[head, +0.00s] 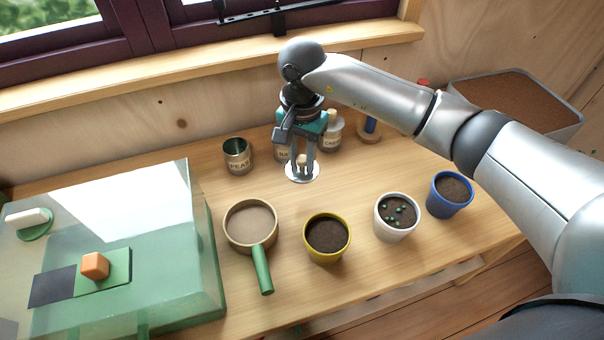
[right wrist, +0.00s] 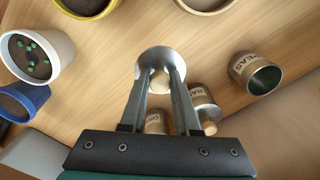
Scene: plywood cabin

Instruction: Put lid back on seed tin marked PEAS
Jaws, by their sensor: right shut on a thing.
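The PEAS tin (head: 238,163) stands upright and open on the bench near the wall. Its label and dark open mouth also show in the right wrist view (right wrist: 246,69). My right gripper (head: 303,160) is shut on the wooden knob of a round silver lid (head: 293,178). The lid is held to the right of the PEAS tin and apart from it. In the right wrist view the lid (right wrist: 160,54) sits at the fingertips, knob between them. How high it is above the bench is hard to tell. My left gripper is not in view.
Lidded tins (head: 331,139) stand behind my right gripper, partly hidden. Along the front are a sieve (head: 250,204) with green handle and yellow (head: 327,258), white (head: 396,233) and blue (head: 447,207) pots. A green glass-topped case (head: 150,240) fills the left. Bench between lid and PEAS tin is clear.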

